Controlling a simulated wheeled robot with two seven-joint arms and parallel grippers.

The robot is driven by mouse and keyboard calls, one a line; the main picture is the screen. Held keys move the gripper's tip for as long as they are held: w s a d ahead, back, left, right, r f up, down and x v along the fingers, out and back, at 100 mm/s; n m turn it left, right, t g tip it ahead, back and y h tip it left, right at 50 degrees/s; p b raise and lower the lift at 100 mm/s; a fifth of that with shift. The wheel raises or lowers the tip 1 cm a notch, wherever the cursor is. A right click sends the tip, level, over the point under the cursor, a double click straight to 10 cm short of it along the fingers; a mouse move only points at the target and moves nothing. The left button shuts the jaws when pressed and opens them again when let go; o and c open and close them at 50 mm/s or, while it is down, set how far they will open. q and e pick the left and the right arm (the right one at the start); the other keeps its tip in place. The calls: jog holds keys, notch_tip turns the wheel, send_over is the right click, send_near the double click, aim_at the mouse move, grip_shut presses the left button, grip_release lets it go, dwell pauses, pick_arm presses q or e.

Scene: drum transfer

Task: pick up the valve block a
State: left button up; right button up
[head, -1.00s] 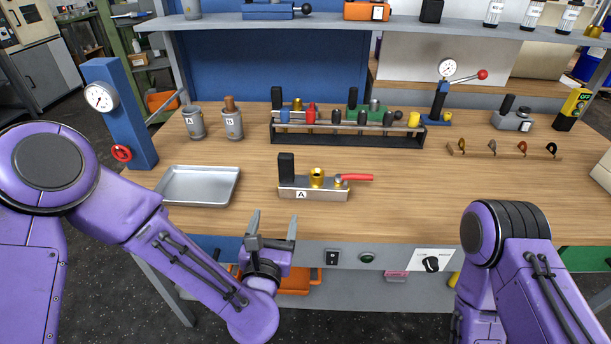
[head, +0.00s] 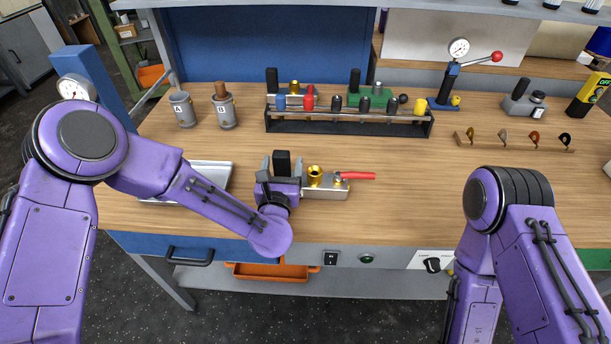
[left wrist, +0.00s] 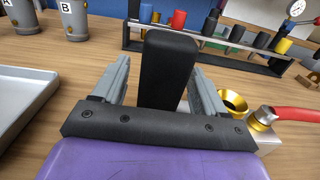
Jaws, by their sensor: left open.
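The valve block a (head: 328,190) is a silver block on the bench, with a black upright post at its left end, a brass fitting in the middle and a red lever at the right. My left gripper (head: 283,163) is at its left end. In the left wrist view, the open fingers of my left gripper (left wrist: 155,88) stand on either side of the black post (left wrist: 167,65), with gaps visible between. The brass fitting and red lever (left wrist: 295,113) show to the right. The block's left part is hidden behind my gripper. My right gripper is not in view.
A metal tray (head: 216,175) lies left of the block, partly behind my left arm. Two grey canisters (head: 183,110) stand behind it. A black rack (head: 350,124) with several coloured parts stands behind the block. The bench right of the red lever is clear.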

aim_at(281, 161)
pick_arm(q)
jog(key=shift+w, duration=0.6)
grip_shut()
jog(key=shift+r, duration=0.1)
jog(key=shift+r, duration=0.35)
jog(key=r, duration=0.3)
jog(key=shift+s+d, duration=0.1)
jog(key=shift+s, duration=0.15)
jog(key=s+d+r+b, duration=0.2)
jog(key=s+r, duration=0.7)
jog(key=s, duration=0.4)
jog(key=shift+s+r, duration=0.15)
jog(key=shift+s, duration=0.05)
jog(key=shift+b, duration=0.3)
